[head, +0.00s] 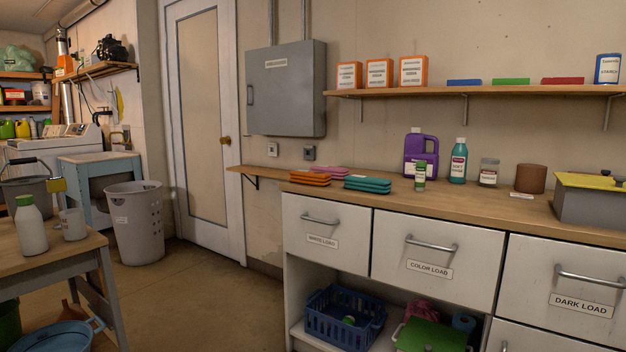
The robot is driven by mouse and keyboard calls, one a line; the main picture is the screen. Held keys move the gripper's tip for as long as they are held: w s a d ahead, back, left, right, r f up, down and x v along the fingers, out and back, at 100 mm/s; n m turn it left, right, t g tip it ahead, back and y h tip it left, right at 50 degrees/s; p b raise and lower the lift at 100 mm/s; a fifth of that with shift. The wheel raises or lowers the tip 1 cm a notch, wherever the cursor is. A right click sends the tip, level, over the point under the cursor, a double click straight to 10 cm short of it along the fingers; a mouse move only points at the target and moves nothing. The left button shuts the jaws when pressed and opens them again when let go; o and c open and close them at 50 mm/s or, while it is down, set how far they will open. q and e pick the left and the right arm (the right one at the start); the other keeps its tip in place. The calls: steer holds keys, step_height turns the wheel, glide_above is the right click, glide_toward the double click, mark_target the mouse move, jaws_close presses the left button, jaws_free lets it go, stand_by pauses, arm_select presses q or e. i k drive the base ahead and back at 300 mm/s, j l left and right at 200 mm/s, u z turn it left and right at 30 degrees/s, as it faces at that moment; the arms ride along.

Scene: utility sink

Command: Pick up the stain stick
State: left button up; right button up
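Neither of my grippers shows in the head view.
A teal bottle (458,161), a grey jar (489,172) and a brown cylinder (530,178) stand right of it. Folded teal cloths (368,184) and orange cloths (310,178) lie to its left. A grey box (590,205) stands at the counter's right. Open floor (215,300) lies left of the drawers.

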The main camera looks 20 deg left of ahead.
mark_target(421, 166)
steer(key=i+l+z, duration=0.1)
steer(key=i+l, duration=0.5)
steer(key=i, duration=0.3)
steer(key=l+z, duration=0.05)
